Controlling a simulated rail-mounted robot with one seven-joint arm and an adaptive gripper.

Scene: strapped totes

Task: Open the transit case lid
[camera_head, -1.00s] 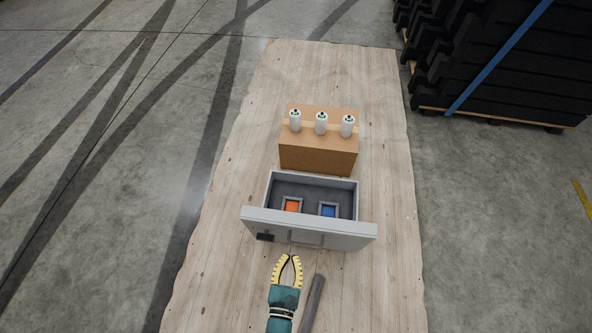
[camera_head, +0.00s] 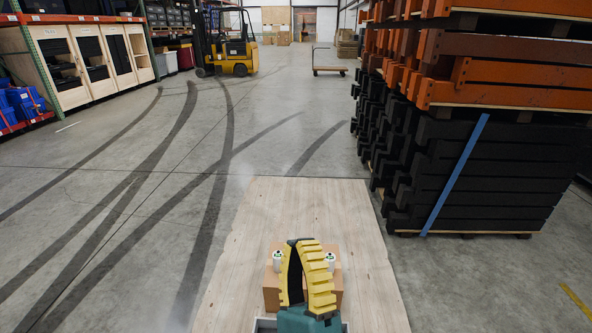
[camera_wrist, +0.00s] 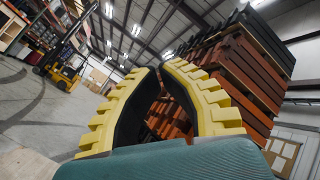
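My gripper (camera_head: 305,243) stands raised in front of the head camera, yellow ribbed fingers upward, over the board. In the wrist view my gripper (camera_wrist: 158,68) has curved fingers with black inner pads, tips close together and a gap between the pads; nothing is held. Only bits of the rim of a grey open-topped case (camera_head: 264,325) show at the bottom edge of the head view. My gripper hides most of it, and I cannot make out a lid. The wrist view does not show the case.
A brown box (camera_head: 271,289) with white cylinders (camera_head: 277,262) stands behind my gripper on a pale wooden board (camera_head: 335,205). A yellow forklift (camera_head: 235,55) stands far back. The floor at left is clear.

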